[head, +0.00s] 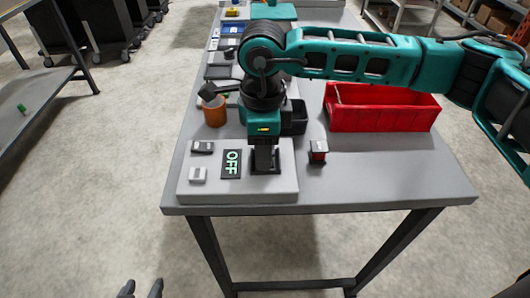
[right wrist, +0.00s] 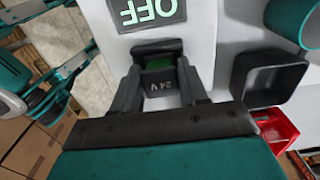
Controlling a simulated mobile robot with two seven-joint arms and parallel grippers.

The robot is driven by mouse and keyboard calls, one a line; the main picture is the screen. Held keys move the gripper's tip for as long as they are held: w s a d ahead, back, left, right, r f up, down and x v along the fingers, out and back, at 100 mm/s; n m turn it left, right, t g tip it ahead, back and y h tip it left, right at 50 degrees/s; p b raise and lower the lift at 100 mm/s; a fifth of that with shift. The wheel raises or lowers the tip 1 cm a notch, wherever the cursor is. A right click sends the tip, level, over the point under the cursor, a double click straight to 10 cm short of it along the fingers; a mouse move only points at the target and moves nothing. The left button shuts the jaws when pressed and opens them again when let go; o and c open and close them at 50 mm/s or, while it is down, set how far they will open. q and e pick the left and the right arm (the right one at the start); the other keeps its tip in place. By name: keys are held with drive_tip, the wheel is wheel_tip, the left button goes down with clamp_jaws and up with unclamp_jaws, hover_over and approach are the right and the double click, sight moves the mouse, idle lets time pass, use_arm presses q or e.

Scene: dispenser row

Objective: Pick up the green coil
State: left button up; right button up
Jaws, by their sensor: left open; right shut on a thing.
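The green coil (right wrist: 158,66) shows in the right wrist view as a dark block with a green part and "24 V" lettering. It sits between the two fingers of my right gripper (right wrist: 159,84), which is shut on it. In the head view my right gripper (head: 265,160) points down at the dark seat of the grey dispenser base, beside the OFF display (head: 232,164); the coil is hidden there by the gripper. I cannot tell whether the coil still touches the seat. My left gripper (head: 140,289) is open and empty at the bottom edge, off the table.
A red-and-black block (head: 318,152) stands right of the base. A red bin (head: 384,117), a small black box (head: 296,119) and an orange mug (head: 214,114) stand further back. The table's front right corner is clear. A shelf (head: 45,85) stands at the left.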

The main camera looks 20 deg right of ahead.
drive_tip(key=c, duration=0.3)
drive_tip(key=shift+r, duration=0.15)
wheel_tip(320, 180, up, 20)
drive_tip(key=shift+f, duration=0.15)
drive_tip(key=shift+d, duration=0.1)
